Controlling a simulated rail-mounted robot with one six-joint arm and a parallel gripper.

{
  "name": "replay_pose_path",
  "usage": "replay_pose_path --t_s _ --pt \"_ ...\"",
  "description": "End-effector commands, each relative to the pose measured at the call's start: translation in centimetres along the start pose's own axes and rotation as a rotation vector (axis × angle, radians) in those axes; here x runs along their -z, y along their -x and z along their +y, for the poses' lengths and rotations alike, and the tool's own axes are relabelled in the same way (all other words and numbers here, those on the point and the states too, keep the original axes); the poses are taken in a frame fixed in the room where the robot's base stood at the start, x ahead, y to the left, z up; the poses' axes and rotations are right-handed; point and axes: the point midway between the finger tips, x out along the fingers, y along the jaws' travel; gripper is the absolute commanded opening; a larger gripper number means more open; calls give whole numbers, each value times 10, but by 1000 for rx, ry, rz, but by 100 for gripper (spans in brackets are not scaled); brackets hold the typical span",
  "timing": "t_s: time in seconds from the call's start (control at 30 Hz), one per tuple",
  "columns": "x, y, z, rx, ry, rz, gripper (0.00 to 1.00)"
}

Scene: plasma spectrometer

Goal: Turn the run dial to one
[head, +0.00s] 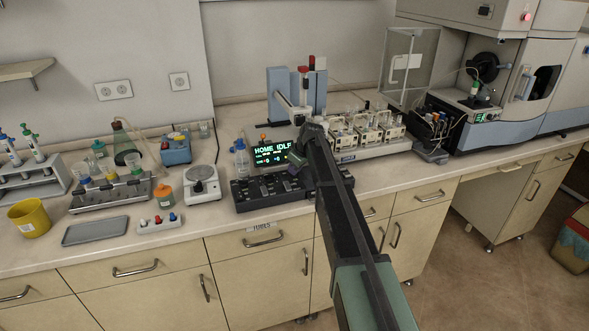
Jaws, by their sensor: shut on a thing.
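The control panel (258,193) is a low dark box with several keys and knobs at the counter's front edge. Its screen (271,152) stands behind it and shows "HOME IDLE" in green letters, with smaller text below. My gripper (297,180) is low at the panel's right part, in front of the screen's lower right corner. It is shut on what seems to be the run dial. The dial itself is hidden by my gripper and arm, so its pointer and setting cannot be read.
A white round balance (203,186) stands left of the panel. A rack with pale blocks (368,137) and a blue-grey tower unit (280,95) stand behind and right. The large spectrometer (495,85) fills the right.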

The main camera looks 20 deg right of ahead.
Motion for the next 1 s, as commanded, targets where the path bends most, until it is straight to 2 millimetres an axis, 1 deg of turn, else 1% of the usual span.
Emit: replay_pose_path --t_s 0.2,0.4,0.97,1.0 --pt "0 0 1 55 126 -2 0" --pt "-1 0 1 83 197 -3 0" --pt "-1 0 1 96 227 -3 0" --pt "-1 0 1 95 227 -3 15"
